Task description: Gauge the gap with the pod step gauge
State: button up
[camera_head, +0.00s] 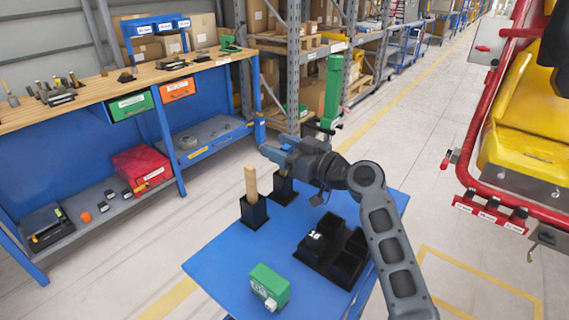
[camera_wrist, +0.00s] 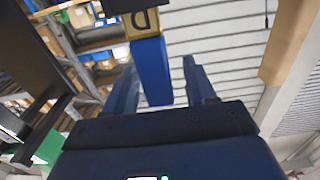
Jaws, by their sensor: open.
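My gripper (camera_head: 270,151) reaches left over the blue table, above the rear black holder (camera_head: 283,188). In the wrist view its two blue fingers (camera_wrist: 160,78) are apart. A blue block (camera_wrist: 151,72) with a yellowish end marked with a letter shows between them, with space on both sides; I cannot tell whether it is the pod step gauge. A wooden handle (camera_head: 251,182) stands upright in the front black holder (camera_head: 254,212). A wooden piece also shows at the right of the wrist view (camera_wrist: 290,45). The gap is not identifiable.
The blue table (camera_head: 225,262) carries a green box (camera_head: 268,285) and a black compartment tray (camera_head: 345,268) with a marked black block (camera_head: 318,236). A green upright (camera_head: 332,88) stands behind my gripper. A red-framed car with yellow seats (camera_head: 525,150) is at right.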

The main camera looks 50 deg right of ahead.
jog(key=shift+w, duration=0.35)
jog(key=shift+c, duration=0.2)
grip_shut()
